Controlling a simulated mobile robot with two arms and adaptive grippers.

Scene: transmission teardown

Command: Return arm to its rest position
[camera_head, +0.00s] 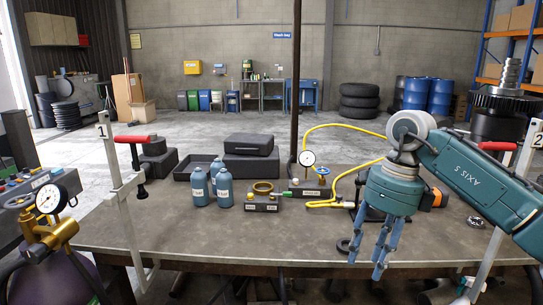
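My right arm (480,178) comes in from the right, a teal arm bent over the table's right side. Its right gripper (368,262) hangs down near the table's front edge. Its blue fingers are spread apart, and nothing shows between them. A dark flat ring (343,246) lies on the table just left of the fingers. My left arm and gripper are not in view.
The workbench (220,238) holds blue bottles (224,188), black cases (250,160), a yellow hose (345,126) with a gauge (307,158), and a small ring (476,222). Clamps (121,190) stand at both sides. A gear stack (500,105) is far right. The front-middle tabletop is clear.

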